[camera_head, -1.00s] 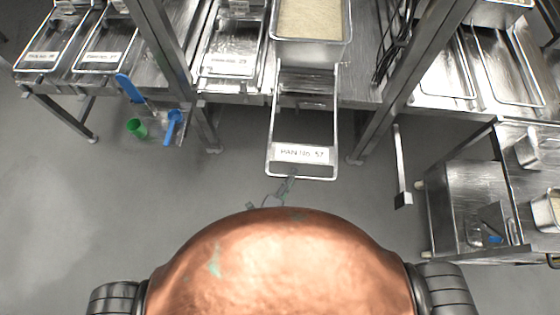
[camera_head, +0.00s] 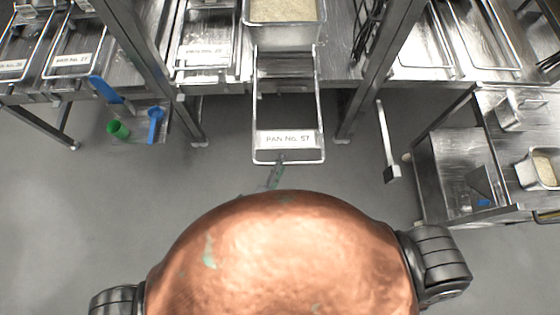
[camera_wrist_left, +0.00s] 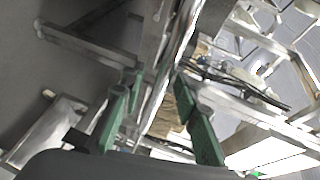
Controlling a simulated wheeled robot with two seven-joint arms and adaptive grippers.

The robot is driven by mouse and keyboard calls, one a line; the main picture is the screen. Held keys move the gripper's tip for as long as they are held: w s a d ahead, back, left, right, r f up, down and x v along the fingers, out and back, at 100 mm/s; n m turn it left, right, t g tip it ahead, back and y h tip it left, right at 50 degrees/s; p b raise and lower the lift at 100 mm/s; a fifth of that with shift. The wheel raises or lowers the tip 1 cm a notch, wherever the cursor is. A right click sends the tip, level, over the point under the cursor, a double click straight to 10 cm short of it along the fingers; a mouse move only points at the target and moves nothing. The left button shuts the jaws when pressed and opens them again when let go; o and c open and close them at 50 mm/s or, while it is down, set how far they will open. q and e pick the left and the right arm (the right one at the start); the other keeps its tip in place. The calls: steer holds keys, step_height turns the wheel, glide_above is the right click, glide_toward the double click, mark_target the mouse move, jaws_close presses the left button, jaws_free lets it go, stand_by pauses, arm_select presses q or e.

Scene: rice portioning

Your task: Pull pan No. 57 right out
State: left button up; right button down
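Pan No. 57 (camera_head: 259,113) is a long metal pan or tray in the middle of the head view, with a white label (camera_head: 287,140) at its near end. It sticks out past the shelf edge over the floor. My left gripper (camera_head: 279,162) is at its near rim, slightly left of centre, and is partly hidden by my copper body. In the left wrist view its green fingers (camera_wrist_left: 158,82) are apart, with a bright metal rail (camera_wrist_left: 176,60) running between them. I cannot tell whether they touch it. My right gripper is not in view.
A deep pan of pale grains (camera_head: 284,37) stands behind the label end. Metal posts flank the pan. A metal bar with a dark end (camera_head: 387,150) hangs at right, near a lower cart (camera_head: 455,165). Blue scoops (camera_head: 156,122) and a green cup (camera_head: 118,130) are at left. Front floor is clear.

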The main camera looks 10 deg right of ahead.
arm_select(q)
steer(key=v, duration=1.2)
steer(key=shift+d, duration=0.1)
stand_by(0.4)
